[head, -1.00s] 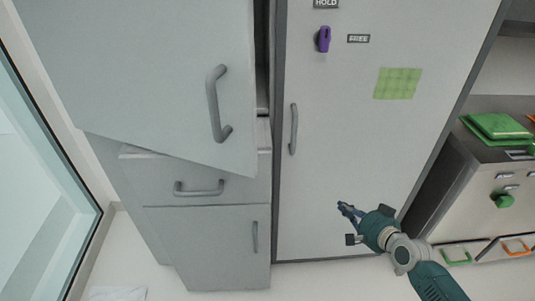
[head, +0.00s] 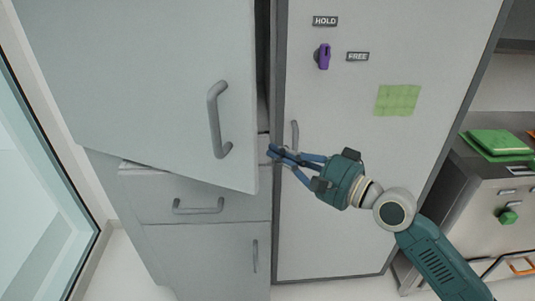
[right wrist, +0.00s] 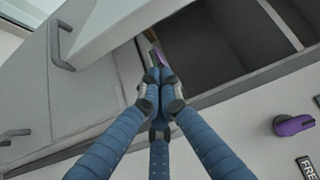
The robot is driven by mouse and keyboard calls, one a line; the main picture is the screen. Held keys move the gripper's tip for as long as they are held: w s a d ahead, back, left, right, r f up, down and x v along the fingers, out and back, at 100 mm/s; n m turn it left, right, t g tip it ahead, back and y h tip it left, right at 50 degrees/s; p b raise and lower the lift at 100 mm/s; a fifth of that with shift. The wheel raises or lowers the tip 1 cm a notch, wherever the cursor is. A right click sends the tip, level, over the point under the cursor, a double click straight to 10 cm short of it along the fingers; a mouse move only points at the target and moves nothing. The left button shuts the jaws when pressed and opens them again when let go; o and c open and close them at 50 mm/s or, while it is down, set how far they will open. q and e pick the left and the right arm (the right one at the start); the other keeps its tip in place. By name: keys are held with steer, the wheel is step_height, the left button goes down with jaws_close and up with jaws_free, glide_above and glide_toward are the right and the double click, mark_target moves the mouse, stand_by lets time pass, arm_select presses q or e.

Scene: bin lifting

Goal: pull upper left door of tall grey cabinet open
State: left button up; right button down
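The upper left door (head: 130,80) of the tall grey cabinet stands ajar, its free right edge swung out from the cabinet front. Its grey bar handle (head: 216,120) is near that edge. My right gripper (head: 273,152) is just right of the door's lower free edge, at the gap. In the right wrist view, the gripper's blue fingers (right wrist: 160,85) meet at their tips with nothing visible between them. The dark cabinet inside (right wrist: 205,45) shows beyond them, and the door (right wrist: 125,20) is at upper left. I cannot tell whether the fingers touch the door. My left gripper is out of view.
Below the door are a drawer (head: 195,207) and a lower door (head: 205,260), both with handles. The tall right door (head: 340,235) carries a purple knob (head: 322,57), labels and a green note (head: 397,100). A glass panel (head: 35,180) stands left; a low unit (head: 500,210) stands right.

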steer(key=s+a+p, duration=0.2)
steer(key=shift+s+a, duration=0.2)
steer(key=shift+a, duration=0.2)
steer(key=shift+s, duration=0.1)
